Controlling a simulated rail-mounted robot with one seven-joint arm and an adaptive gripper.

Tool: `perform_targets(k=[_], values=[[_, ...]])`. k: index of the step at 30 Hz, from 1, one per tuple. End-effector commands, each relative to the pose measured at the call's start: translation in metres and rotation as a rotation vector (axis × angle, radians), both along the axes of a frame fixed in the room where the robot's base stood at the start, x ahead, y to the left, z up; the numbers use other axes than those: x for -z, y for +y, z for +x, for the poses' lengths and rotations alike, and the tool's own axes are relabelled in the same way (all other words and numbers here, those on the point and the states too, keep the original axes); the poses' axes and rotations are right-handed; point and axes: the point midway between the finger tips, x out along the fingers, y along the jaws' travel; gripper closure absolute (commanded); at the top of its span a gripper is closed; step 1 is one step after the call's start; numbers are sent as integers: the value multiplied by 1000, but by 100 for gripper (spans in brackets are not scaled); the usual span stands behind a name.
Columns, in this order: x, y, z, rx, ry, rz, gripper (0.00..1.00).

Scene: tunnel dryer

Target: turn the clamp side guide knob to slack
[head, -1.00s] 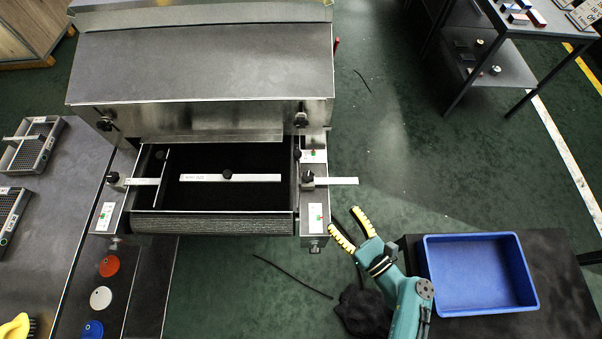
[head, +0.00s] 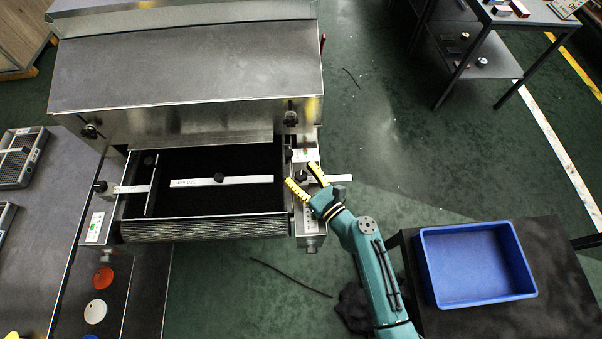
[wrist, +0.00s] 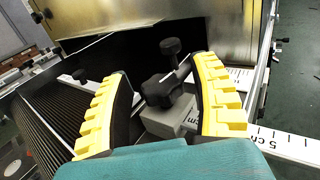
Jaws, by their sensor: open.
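A black lobed clamp knob (wrist: 160,91) sits on a grey block over a white scale strip in the wrist view. It also shows in the head view (head: 300,176) on the dryer's right side rail. My gripper (wrist: 165,72) is open, with its yellow ribbed fingers on either side of this knob. In the head view my gripper (head: 304,177) is at the right rail. Clear gaps show between the fingers and the knob in the wrist view. The knob's angle setting cannot be read.
A second black knob (wrist: 171,47) stands just behind the first. The white scale strip (wrist: 285,143) sticks out to the right. The metal dryer hood (head: 190,125) rises behind. A blue bin (head: 470,298) stands at the lower right. Open floor lies to the right.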

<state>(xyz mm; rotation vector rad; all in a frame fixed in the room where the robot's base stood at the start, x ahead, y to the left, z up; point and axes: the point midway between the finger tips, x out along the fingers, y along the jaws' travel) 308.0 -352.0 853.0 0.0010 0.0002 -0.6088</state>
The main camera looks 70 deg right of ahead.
Motion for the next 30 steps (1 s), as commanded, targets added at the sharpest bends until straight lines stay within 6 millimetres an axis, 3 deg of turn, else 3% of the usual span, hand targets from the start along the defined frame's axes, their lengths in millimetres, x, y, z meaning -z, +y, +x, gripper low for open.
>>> perform_targets(k=[4,14,30], values=[[0,0,0,0,0,0,37],[0,0,-1,0,0,-1,100],[-1,0,-1,-195,0,-1,100]])
